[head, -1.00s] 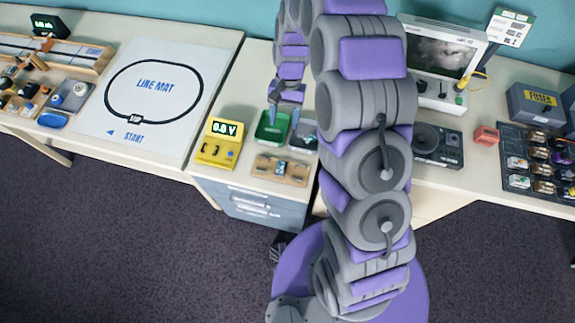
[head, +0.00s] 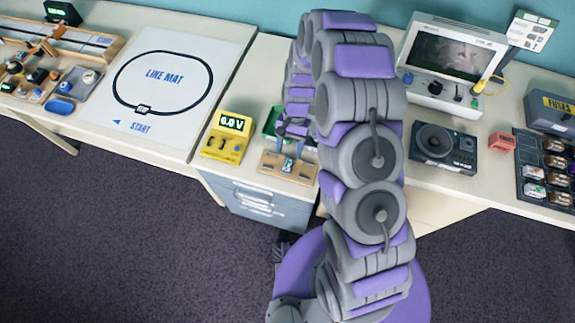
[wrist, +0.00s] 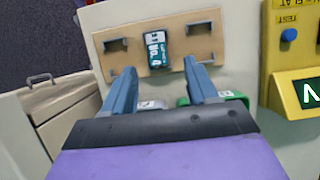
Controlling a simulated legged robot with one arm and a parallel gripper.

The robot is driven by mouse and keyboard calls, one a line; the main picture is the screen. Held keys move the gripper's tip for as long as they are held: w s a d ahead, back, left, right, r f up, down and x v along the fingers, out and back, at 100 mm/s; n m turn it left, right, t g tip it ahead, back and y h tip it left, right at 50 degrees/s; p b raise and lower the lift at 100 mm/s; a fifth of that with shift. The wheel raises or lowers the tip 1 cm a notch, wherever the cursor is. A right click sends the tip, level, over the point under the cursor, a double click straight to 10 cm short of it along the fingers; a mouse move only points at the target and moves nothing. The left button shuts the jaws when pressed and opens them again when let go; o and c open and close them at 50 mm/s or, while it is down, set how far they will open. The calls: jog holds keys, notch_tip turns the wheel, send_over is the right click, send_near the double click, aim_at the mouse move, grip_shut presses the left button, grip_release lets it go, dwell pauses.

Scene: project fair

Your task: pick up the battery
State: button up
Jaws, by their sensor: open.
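The battery is a small dark block with a pale label reading "No. 4" (wrist: 157,50). It stands in the middle of a wooden board (wrist: 185,22) with a dark bracket on each side. In the head view the battery (head: 288,165) is small, on the wooden board (head: 268,163) at the table's front edge. My gripper (wrist: 160,68) is open and empty, its blue-grey fingers spread to either side of the battery's near end in the picture. In the head view my gripper (head: 290,150) is just above the board. I cannot tell whether the fingers touch anything.
A yellow meter (head: 220,145) stands left of the board. A green tray (head: 268,123) is behind it, partly hidden by my arm. A speaker box (head: 462,152) and a screen unit (head: 410,75) are to the right. A drawer cabinet (head: 285,214) is below the table edge.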

aim_at(288, 164)
jog(key=shift+b+x, duration=0.9)
jog(key=shift+x, duration=1.8)
jog(key=shift+s+r, duration=0.1)
jog(key=shift+d, duration=0.1)
grip_shut()
